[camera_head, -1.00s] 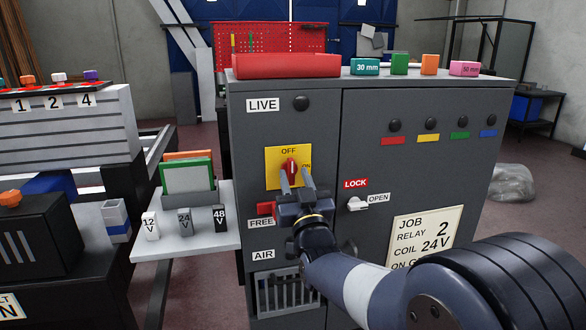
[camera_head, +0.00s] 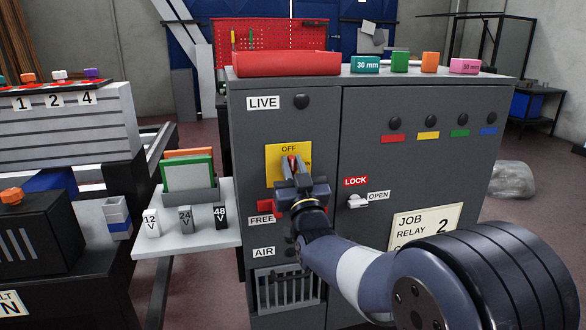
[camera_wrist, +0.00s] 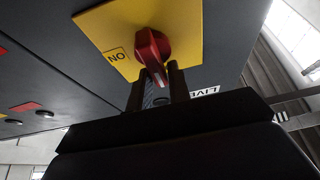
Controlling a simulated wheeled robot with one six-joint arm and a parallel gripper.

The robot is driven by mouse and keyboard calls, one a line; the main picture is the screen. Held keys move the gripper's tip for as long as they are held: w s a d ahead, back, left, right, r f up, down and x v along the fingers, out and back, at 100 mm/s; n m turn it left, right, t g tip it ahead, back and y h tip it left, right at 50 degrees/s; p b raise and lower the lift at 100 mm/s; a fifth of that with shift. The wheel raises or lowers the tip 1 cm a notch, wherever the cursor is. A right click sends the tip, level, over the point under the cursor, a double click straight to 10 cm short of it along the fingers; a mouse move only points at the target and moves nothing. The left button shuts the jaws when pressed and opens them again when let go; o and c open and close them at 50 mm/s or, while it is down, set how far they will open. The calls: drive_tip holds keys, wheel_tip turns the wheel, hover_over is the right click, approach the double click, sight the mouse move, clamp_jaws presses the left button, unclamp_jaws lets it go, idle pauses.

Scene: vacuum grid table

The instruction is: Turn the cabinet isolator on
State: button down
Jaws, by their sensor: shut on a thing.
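The isolator's red knob (camera_head: 291,162) sits on a yellow plate (camera_head: 273,176) on the grey cabinet's front. OFF is printed at the top of the plate; the ON mark at the right is partly covered. My gripper (camera_head: 291,172) covers the lower part of the knob. In the wrist view, my gripper (camera_wrist: 157,82) has one finger on each side of the red knob (camera_wrist: 150,50) and is shut on it. The word ON shows left of the knob there, and the knob's white-marked end points down between the fingers, not toward ON.
A LIVE label (camera_head: 263,103) and dark lamp are above the plate. A red FREE part (camera_head: 265,207) lies close at lower left. The LOCK/OPEN lever (camera_head: 358,201) is at right. A shelf (camera_head: 223,236) with coil blocks juts out at left.

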drive_tip(key=shift+f, duration=0.6)
drive_tip(key=m+h+b, duration=0.2)
drive_tip(key=m+b, duration=0.1)
drive_tip(key=shift+f+m, duration=0.25)
drive_tip(key=shift+m, duration=0.05)
drive_tip(key=m+h+b, duration=0.1)
drive_tip(key=m+h, duration=0.1)
drive_tip(key=m, duration=0.1)
drive_tip(key=shift+w+d+m+b, duration=0.1)
drive_tip(key=shift+m+b, duration=0.25)
drive_tip(key=shift+m, duration=0.05)
drive_tip(key=m+h, duration=0.1)
drive_tip(key=m, duration=0.2)
drive_tip(key=shift+d+r+m, duration=0.1)
drive_tip(key=shift+m, duration=0.2)
drive_tip(key=shift+d+m+g+h+p, duration=0.1)
drive_tip(key=shift+m+g+h+p, duration=0.5)
drive_tip(key=shift+m, duration=1.1)
drive_tip(key=shift+m+g+h+p, duration=0.45)
drive_tip(key=shift+m+g+p, duration=0.25)
drive_tip(key=shift+m, duration=1)
drive_tip(key=shift+d+m+g+h+p, duration=0.1)
drive_tip(key=shift+m+g+h+p, duration=0.55)
drive_tip(key=shift+m, duration=1.05)
